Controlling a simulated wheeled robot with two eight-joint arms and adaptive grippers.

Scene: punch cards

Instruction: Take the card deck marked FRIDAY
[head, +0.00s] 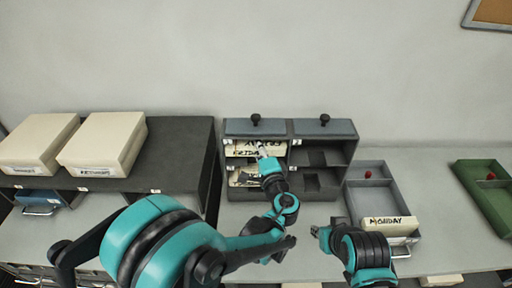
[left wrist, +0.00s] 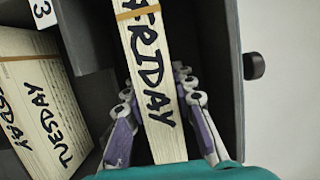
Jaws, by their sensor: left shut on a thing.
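The FRIDAY deck (left wrist: 148,75) is a cream stack of cards with a tan band, its black lettering facing the left wrist view. It is in a left compartment of the dark grey rack (head: 322,131); its label also shows in the head view (head: 244,153). My left gripper (left wrist: 155,100) is shut on it, one finger on each side. In the head view my left gripper (head: 262,152) reaches into the rack and hides part of the deck. My right gripper (head: 318,231) is low in front of the rack, away from the decks; its jaw state is unclear.
A TUESDAY deck (left wrist: 42,110) sits beside the FRIDAY deck in the left wrist view. A MONDAY deck (head: 388,226) lies in the grey tray (head: 350,195) at right. A green tray (head: 466,182) is farther right. Two cream boxes (head: 103,140) stand on the dark cabinet at left.

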